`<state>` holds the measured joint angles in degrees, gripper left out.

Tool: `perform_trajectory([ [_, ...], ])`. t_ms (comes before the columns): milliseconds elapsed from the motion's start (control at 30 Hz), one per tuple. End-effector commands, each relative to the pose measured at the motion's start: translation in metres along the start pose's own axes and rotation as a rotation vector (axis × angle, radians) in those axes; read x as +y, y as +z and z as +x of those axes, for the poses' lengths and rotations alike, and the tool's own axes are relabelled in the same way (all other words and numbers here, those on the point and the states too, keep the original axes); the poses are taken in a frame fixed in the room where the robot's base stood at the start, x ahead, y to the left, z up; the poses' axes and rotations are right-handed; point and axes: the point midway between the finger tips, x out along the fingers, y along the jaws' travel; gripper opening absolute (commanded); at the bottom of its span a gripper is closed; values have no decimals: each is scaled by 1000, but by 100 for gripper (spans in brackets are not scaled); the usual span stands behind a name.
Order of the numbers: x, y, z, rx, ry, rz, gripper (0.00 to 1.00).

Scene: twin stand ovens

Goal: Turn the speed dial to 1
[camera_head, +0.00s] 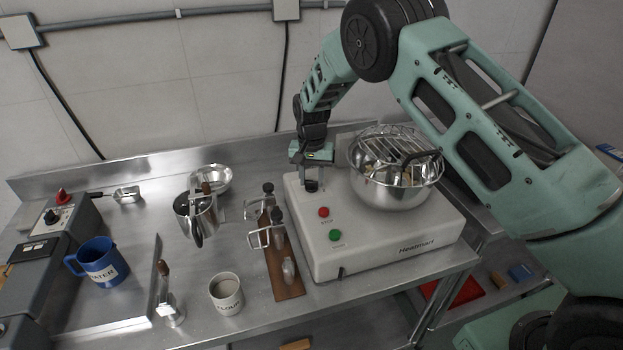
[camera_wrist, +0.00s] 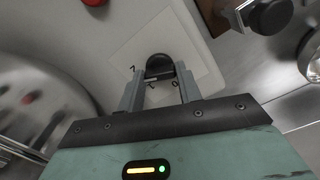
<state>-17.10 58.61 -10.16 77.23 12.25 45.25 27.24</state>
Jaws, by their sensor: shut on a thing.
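The speed dial, a black knob (camera_wrist: 160,66), sits on a pale panel on top of the white mixer base (camera_head: 400,238). My gripper (camera_head: 311,178) points down at the back left corner of this base. In the wrist view my gripper (camera_wrist: 160,88) has its two fingers on either side of the black knob, shut on it. Small marks, including what looks like a 1 and a 0, show around the knob. The dial's exact setting is hard to read. In the head view the gripper hides most of the dial (camera_head: 311,186).
A red button (camera_head: 323,212) and a green button (camera_head: 335,235) are on the base near the dial. A steel bowl with a wire guard (camera_head: 385,190) stands to the right. A wooden board with metal tools (camera_head: 284,262) lies to the left, near a flour mug (camera_head: 226,293).

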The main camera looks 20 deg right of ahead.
Motion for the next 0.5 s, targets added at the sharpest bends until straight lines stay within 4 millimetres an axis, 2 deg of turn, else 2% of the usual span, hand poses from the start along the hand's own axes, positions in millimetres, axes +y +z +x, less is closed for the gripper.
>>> perform_trajectory([
  [500,0,-1,0,3,-2,-453,12],
])
